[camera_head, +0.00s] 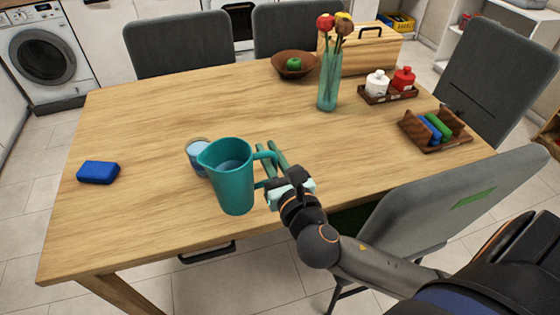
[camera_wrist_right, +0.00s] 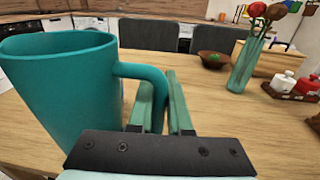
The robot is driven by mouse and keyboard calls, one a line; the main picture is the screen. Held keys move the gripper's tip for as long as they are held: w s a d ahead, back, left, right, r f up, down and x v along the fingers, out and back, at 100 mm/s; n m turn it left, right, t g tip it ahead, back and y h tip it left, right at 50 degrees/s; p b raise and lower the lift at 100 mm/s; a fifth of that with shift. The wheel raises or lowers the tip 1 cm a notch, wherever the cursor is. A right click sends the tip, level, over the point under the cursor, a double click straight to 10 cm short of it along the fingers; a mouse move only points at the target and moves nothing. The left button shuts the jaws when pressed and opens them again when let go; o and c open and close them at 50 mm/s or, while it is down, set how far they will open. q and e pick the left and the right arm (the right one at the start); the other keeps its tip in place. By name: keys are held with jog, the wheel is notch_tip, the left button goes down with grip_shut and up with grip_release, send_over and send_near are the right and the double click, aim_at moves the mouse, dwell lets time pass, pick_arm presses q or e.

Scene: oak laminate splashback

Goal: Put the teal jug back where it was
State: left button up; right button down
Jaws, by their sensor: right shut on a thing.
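The teal jug (camera_head: 232,180) is upright near the front edge of the table, its spout to the left and its handle to the right. In the right wrist view the jug (camera_wrist_right: 65,95) fills the left side. My right gripper (camera_head: 271,160) is shut on the jug's handle, with its two green fingers on either side of it; they also show in the right wrist view (camera_wrist_right: 165,95). I cannot tell whether the jug's base touches the table. My left gripper is not in view.
A blue-tinted glass (camera_head: 197,152) stands behind the jug, partly hidden by it. A blue block (camera_head: 98,172) lies at the left. A flower vase (camera_head: 328,85), wooden bowl (camera_head: 292,68), condiment tray (camera_head: 388,97) and wooden rack (camera_head: 436,133) stand farther back. The left middle is clear.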

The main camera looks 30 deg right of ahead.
pick_arm(q)
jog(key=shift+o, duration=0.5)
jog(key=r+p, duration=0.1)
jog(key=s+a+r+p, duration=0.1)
jog(key=p, duration=0.1)
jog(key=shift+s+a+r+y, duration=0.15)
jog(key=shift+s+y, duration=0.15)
pick_arm(e)
jog(key=w+d+r+m+g+h, duration=0.2)
jog(key=w+d+r+m+h, duration=0.15)
jog(key=w+h, duration=0.2)
jog(key=w+d+f+b, duration=0.3)
jog(key=d+f+b, duration=0.1)
jog(key=d+f, duration=0.8)
jog(key=shift+w+d+f, duration=0.2)
jog(key=shift+d+f, duration=0.1)
jog(key=shift+d, duration=0.3)
jog(key=c, duration=1.1)
grip_release()
jog(key=shift+m, duration=0.25)
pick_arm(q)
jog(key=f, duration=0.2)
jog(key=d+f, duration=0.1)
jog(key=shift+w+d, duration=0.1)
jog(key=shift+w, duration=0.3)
pick_arm(e)
jog(key=shift+o, duration=1.2)
